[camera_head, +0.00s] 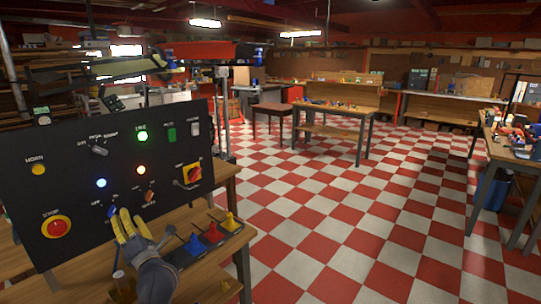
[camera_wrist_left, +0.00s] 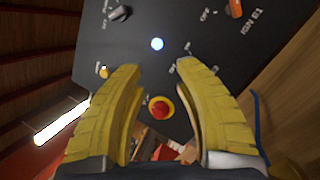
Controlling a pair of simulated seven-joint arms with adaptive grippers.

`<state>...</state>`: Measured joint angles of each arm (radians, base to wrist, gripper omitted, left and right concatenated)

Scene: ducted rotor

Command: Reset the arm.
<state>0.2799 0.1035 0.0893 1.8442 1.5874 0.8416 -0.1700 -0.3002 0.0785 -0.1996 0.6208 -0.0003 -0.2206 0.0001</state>
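A black control panel (camera_head: 75,185) stands on a wooden bench at the left. It carries a red stop button (camera_head: 56,227) on a yellow ring, a yellow horn button (camera_head: 38,169), a red-yellow rotary switch (camera_head: 192,174), small toggles and lit green, orange and blue lamps. My left gripper (camera_head: 127,216), with yellow fingers, is in front of the panel's lower edge. In the left wrist view its fingers (camera_wrist_left: 160,75) are apart with nothing between them; the stop button (camera_wrist_left: 160,108) and blue lamp (camera_wrist_left: 157,44) show beyond. My right gripper is not in view.
Yellow (camera_head: 229,221), red (camera_head: 213,232) and blue (camera_head: 194,244) pieces stand on a dark board on the bench, right of my left gripper. Work tables (camera_head: 335,109) stand farther back. The red-and-white checkered floor (camera_head: 350,200) is mostly clear.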

